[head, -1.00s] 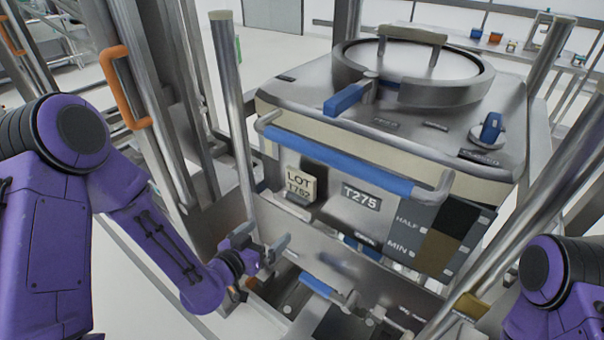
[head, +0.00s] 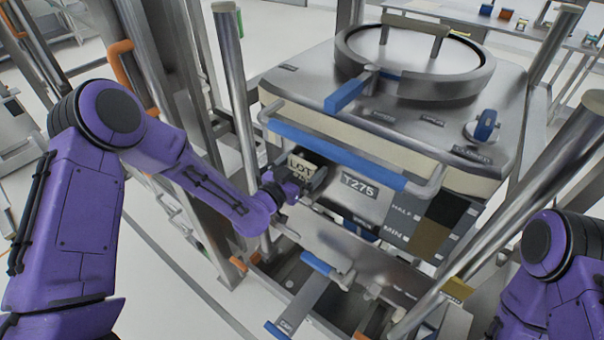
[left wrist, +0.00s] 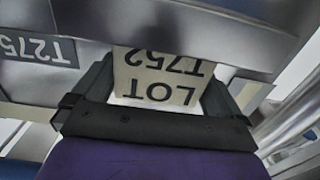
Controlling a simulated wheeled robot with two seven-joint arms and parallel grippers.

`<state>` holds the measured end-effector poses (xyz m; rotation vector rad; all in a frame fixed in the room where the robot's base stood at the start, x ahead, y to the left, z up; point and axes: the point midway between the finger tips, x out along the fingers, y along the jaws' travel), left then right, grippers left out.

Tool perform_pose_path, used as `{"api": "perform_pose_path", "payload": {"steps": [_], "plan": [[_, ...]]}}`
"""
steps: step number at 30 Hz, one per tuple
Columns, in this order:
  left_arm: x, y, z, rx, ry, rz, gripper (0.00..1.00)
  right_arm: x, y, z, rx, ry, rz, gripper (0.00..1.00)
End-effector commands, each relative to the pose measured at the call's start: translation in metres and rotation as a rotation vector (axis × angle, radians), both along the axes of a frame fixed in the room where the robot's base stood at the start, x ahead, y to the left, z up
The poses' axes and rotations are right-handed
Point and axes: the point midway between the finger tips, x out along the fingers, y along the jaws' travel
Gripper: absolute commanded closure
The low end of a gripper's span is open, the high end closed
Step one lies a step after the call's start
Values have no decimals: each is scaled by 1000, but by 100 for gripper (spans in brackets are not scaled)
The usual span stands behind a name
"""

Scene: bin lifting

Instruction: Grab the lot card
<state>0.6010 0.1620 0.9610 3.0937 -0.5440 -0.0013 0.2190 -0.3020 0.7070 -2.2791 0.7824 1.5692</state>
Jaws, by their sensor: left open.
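The lot card (head: 303,163) is a cream card with dark lettering on the front of the steel bin (head: 400,128), left of the T275 label (head: 359,187). My left gripper (head: 303,190) is at the card, and its body hides the card's lower part in the head view. In the left wrist view the card (left wrist: 160,78) appears upside down, reading LOT T752. It lies between the two spread fingers of my left gripper (left wrist: 155,90). I cannot tell whether either finger touches it. My right gripper is out of view; only part of my right arm shows.
A blue handle bar (head: 335,155) crosses the bin front just above the card. Steel posts (head: 235,100) stand at both sides of the bin. Below are a lower blue handle (head: 317,264) and metal frame parts. A bench (head: 500,25) stands at the back right.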

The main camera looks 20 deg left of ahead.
Motion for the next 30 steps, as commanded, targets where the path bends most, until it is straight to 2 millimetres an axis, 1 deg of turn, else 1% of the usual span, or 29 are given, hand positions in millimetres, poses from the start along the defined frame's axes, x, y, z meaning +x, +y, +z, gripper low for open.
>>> {"api": "perform_pose_path", "payload": {"steps": [1,2,3,5,14,19,30], "plan": [[0,0,0,0,0,0,0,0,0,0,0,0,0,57],[0,0,0,0,0,0,6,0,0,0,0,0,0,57],[0,0,0,0,0,0,20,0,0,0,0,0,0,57],[0,0,0,0,0,0,37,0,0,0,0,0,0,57],[-1,0,1,0,-1,0,37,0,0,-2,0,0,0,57],[-4,2,6,1,-3,-1,37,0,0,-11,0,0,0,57],[-6,2,72,1,-4,-1,37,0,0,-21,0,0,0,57]]}}
